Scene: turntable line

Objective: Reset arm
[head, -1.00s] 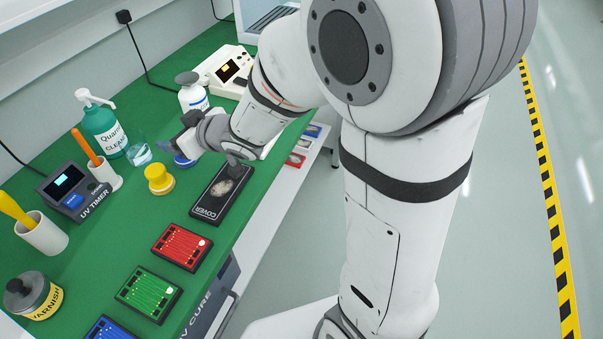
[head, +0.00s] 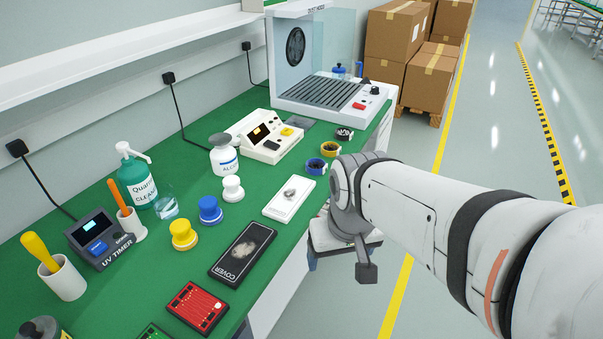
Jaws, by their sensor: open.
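My arm reaches in from the right of the head view. My gripper (head: 364,268) hangs at its end, just off the right edge of the green bench (head: 290,225). A dark finger points down over the floor, and nothing shows held in it. The rest of the gripper is partly hidden behind the wrist. The jaws are open and apart from the things on the bench.
A dust hood (head: 325,100) stands behind. Boxes (head: 400,55) stand beyond; the right aisle is clear.

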